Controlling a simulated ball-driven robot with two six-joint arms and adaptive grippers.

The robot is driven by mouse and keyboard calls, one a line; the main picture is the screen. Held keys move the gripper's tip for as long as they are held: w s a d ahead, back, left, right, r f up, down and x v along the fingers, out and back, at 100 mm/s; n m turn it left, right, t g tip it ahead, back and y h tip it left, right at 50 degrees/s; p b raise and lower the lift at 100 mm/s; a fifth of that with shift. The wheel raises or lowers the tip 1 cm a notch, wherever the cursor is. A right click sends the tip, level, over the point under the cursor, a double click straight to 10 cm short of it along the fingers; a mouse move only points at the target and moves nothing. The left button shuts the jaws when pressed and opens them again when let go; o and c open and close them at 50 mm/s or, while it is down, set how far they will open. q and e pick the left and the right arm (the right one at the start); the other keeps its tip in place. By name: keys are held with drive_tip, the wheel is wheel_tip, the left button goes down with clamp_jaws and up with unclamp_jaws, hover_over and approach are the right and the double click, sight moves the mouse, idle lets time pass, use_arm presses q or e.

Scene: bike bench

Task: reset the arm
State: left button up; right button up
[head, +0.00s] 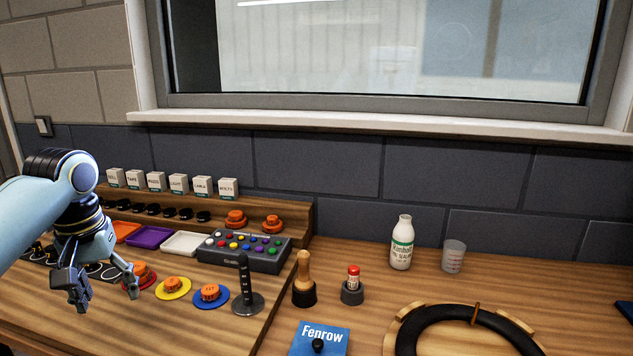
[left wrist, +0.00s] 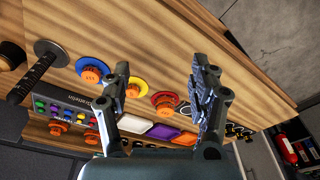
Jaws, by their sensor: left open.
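My left gripper (head: 105,294) is open and empty, with its fingers spread, at the left of the bench in the head view. It hangs over the row of orange buttons, in front of a red-based button (head: 144,275). In the left wrist view the two fingers of the left gripper (left wrist: 160,95) stand apart, with the yellow-based button (left wrist: 135,88) and the red-based button (left wrist: 166,103) behind and between them. Whether the fingers touch anything below is not clear. My right gripper is in neither view.
A black lever (head: 245,285) stands right of the blue-based button (head: 210,293). A button box (head: 245,251) and trays lie behind. A bottle (head: 402,243), a cup (head: 454,256), a blue Fenrow box (head: 319,340) and a black ring (head: 410,335) are farther right.

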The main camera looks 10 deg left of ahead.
use_arm(q)
drive_tip(key=s+d+f+m+t, duration=0.1)
drive_tip(key=s+d+f+m, duration=0.4)
drive_tip(key=s+d, duration=0.55)
drive_tip(key=s+d+r+m+t, duration=0.1)
drive_tip(key=s+d+r, duration=0.1)
drive_tip(key=s, duration=0.5)
drive_tip(key=s+d+r, duration=0.1)
drive_tip(key=s, duration=0.6)
wheel_tip(320, 180, down, 34)
drive_tip(key=s+a+g+b, duration=0.1)
drive_tip(key=a+b, duration=0.1)
drive_tip(key=b, duration=0.6)
drive_tip(key=s+a+f+g+b, duration=0.1)
drive_tip(key=s+f+b, duration=0.5)
drive_tip(key=s+f, duration=1.3)
wheel_tip(320, 180, down, 4)
drive_tip(key=shift+a+f+g, duration=0.1)
drive_tip(key=shift+a+g, duration=0.1)
drive_tip(key=shift+g, duration=0.1)
